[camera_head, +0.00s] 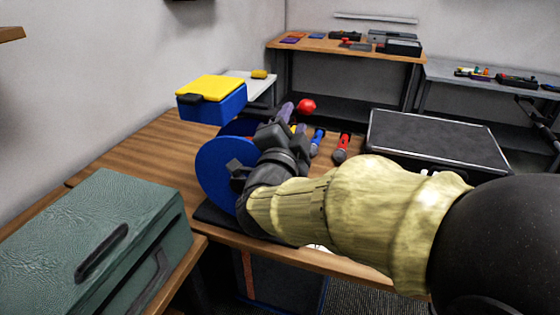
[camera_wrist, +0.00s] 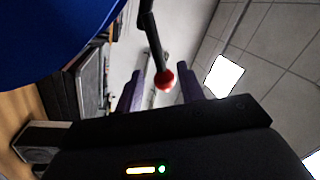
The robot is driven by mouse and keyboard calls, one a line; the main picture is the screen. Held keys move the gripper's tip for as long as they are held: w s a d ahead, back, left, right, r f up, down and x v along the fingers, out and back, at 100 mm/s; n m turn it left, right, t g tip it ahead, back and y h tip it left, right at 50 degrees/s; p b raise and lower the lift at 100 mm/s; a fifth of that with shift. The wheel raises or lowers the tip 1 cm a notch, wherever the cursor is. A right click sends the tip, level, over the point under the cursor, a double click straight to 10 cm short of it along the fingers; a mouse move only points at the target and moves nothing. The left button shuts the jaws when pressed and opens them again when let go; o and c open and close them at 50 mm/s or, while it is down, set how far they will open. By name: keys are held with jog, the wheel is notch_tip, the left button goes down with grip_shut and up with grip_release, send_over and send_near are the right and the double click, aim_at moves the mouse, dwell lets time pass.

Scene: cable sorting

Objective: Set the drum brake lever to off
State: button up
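The blue cable drum (camera_head: 222,170) stands on the wooden table, partly hidden behind my arm. Its brake lever is a black rod (camera_wrist: 151,40) with a red ball knob (camera_head: 307,106). In the wrist view the knob (camera_wrist: 164,80) appears between my two purple fingers, with space on both sides. My gripper (camera_head: 294,117) is open beside the drum's upper right, close to the knob; it also shows in the wrist view (camera_wrist: 160,88). I see no finger touching the knob. The lever's base is hidden in the head view.
A blue box with a yellow lid (camera_head: 212,98) is at the upper left. A green case (camera_head: 95,240) is at the front left. Blue (camera_head: 317,141) and red (camera_head: 342,148) handled tools lie right of my gripper. A black-topped case (camera_head: 437,140) stands further right.

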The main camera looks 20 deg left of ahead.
jog(key=s+d+f, duration=0.1)
jog(key=s+f, duration=0.1)
jog(key=s, duration=0.9)
jog(key=shift+s+b, duration=0.15)
jog(key=shift+b, duration=0.15)
jog(key=shift+d, duration=0.1)
